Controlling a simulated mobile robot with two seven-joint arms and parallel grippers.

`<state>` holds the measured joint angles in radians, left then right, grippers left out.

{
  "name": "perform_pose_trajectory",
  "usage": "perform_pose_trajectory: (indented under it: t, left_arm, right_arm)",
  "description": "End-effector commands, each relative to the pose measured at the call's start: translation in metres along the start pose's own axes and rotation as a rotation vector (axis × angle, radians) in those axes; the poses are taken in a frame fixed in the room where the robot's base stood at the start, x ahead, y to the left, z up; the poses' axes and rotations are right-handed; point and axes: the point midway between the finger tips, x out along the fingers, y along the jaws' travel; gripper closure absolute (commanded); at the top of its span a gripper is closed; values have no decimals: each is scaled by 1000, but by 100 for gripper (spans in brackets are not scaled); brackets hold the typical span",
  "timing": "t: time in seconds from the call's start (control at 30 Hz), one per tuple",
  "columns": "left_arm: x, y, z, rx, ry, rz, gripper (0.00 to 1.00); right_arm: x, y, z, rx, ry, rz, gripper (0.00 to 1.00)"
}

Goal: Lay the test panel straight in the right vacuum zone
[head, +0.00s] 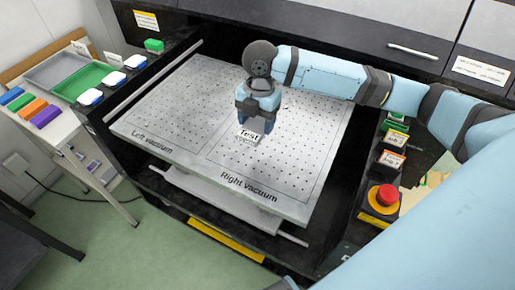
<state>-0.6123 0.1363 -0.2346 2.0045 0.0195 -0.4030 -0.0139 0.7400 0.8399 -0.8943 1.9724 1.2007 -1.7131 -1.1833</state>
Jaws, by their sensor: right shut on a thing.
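The test panel (248,136) is a small whitish plate marked "Test". It sits under my right gripper (256,120), which points down and is shut on it. The panel is over the left part of the right vacuum zone (290,150), near the line dividing the two zones. I cannot tell whether it touches the bed. The gripper hides the panel's far part. The left vacuum zone (165,115) is bare. My left gripper is not in view.
A red emergency knob (384,196) and several labelled boxes stand along the right side. White-topped items (90,97) line the left edge. A side table with a green tray (84,80), a grey tray (55,70) and coloured blocks (30,106) is at far left. Most of the bed is clear.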

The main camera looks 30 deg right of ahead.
Motion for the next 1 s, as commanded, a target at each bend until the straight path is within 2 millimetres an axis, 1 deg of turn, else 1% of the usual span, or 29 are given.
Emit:
perform_pose_trajectory:
  t: [0.03,0.1,0.2,0.3,0.47,0.53,0.73,0.8,1.0]
  left_arm:
    - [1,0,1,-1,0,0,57]
    - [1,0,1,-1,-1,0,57]
    - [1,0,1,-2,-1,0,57]
    - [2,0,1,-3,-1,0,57]
    - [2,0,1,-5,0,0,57]
    - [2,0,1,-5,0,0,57]
    - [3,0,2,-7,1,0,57]
    - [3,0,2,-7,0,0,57]
    - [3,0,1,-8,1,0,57]
  right_arm:
    - [16,-1,1,1,1,-5,60]
    - [34,-1,3,1,1,-4,60]
    - [54,-1,6,1,1,-4,60]
    - [68,0,8,-1,0,-1,60]
    - [77,0,9,0,-1,0,60]
    - [84,0,10,0,0,-1,60]
    - [114,-1,13,-1,0,-2,60]
    - [117,0,14,-1,0,0,60]
    - [117,0,14,-1,0,0,60]
